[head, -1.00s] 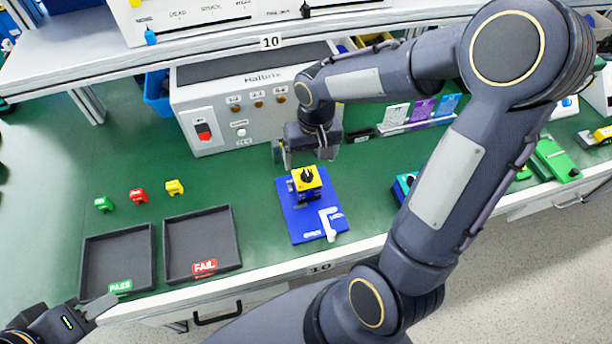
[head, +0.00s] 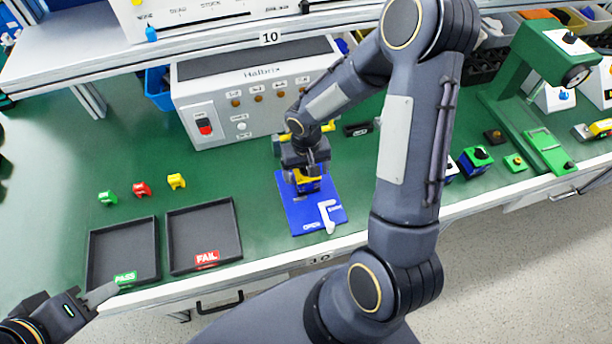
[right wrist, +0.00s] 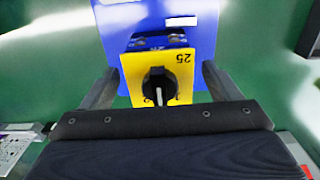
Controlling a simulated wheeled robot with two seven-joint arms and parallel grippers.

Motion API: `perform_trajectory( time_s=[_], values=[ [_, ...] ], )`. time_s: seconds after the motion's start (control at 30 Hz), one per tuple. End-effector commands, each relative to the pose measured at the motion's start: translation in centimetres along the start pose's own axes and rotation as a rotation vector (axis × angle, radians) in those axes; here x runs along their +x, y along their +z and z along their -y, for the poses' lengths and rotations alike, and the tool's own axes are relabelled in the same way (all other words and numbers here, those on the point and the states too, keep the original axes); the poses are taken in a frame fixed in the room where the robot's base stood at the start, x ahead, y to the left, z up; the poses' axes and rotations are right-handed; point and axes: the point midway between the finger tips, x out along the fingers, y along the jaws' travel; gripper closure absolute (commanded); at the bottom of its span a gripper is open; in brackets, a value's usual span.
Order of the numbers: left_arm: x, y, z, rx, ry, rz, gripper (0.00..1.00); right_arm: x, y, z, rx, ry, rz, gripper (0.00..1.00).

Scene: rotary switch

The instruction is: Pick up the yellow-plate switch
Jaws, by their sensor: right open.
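The yellow-plate switch (head: 308,184) is a blue block with a yellow top plate and a black knob. It sits on the blue board (head: 303,218) and is partly hidden by my right gripper (head: 305,172) in the head view. In the right wrist view the switch (right wrist: 172,68) lies between the two fingers of my open right gripper (right wrist: 159,78), with a small gap on each side. The plate shows "25" near one corner. My left gripper (head: 92,299) is at the lower left, away from the switch, and its jaw opening is unclear.
Two dark trays, PASS (head: 122,252) and FAIL (head: 203,235), stand left of the board. Green, red and yellow small parts (head: 141,190) lie behind them. A grey control box (head: 250,105) stands behind the board. A white L-shaped piece (head: 327,215) is on the board.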

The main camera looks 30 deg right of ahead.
Motion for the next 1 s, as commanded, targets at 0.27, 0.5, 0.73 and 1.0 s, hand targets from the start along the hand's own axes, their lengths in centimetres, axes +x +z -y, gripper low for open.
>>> perform_trajectory(
  time_s=[0.27,0.5,0.73,1.0],
  values=[
    [0.0,0.0,0.0,0.000,0.000,0.000,0.64,0.0,0.0,0.0,0.000,0.000,0.000,0.39],
    [0.0,0.0,0.0,0.000,0.000,0.000,0.64,-0.1,0.0,0.0,0.000,0.000,0.000,0.70],
    [0.0,0.0,0.0,0.000,0.000,0.000,0.64,-0.1,0.0,0.0,0.000,0.000,-0.001,0.71],
    [0.0,0.0,0.0,0.000,0.000,0.000,0.64,-2.2,-0.1,0.0,0.000,0.000,-0.005,0.71]
  ],
)
